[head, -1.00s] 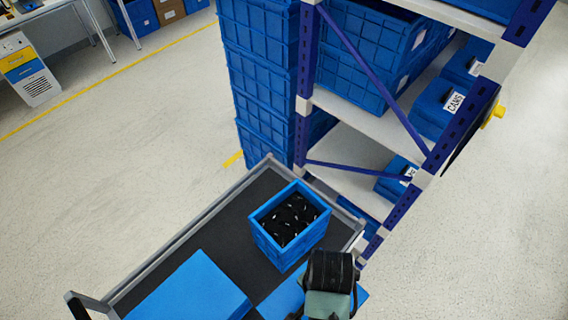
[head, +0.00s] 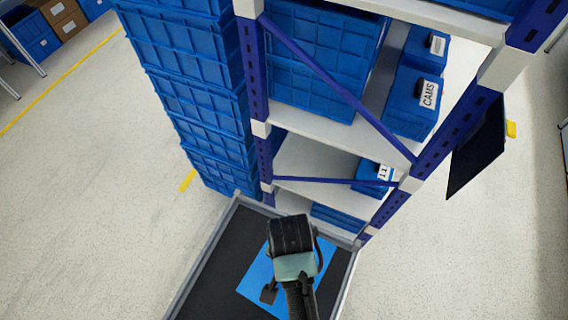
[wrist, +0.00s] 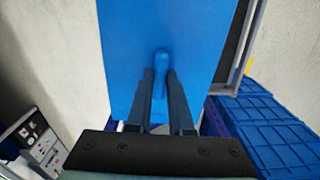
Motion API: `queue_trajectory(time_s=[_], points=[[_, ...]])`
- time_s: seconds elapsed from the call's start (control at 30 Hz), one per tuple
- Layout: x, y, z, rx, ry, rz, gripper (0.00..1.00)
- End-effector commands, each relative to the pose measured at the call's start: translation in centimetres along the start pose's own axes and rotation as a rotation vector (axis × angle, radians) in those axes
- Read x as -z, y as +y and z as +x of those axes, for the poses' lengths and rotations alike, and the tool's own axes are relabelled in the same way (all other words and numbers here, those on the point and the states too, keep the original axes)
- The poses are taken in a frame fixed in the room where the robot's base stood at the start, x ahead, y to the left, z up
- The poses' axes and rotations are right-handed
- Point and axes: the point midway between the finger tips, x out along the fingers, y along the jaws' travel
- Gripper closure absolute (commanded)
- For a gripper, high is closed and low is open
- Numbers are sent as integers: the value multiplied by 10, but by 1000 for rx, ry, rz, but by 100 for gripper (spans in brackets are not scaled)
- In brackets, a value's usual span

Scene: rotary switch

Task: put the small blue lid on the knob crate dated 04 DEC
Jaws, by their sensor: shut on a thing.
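My gripper (head: 291,268) is at the lower middle of the head view, above the dark cart. In the wrist view my gripper (wrist: 160,80) is shut on the upright blue handle of the small blue lid (wrist: 125,50). The flat lid fills the upper middle of that view. In the head view the lid (head: 256,285) shows under and beside my gripper, over the cart. No knob crate shows now; the lid and my arm cover part of the cart. No 04 DEC label can be read.
The dark cart top (head: 215,265) has a raised grey rim. Behind it stand stacked blue crates (head: 190,90) and a shelf rack with white boards (head: 310,160) and blue posts. A blue box labelled CAMS (head: 412,100) sits on the rack. Open floor (head: 90,210) lies left.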

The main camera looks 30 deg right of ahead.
Motion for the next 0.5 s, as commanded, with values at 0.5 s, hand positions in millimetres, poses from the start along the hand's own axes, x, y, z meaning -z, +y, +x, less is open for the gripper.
queue_trajectory(time_s=[0.5], points=[[0,0,44,0,0,0,100]])
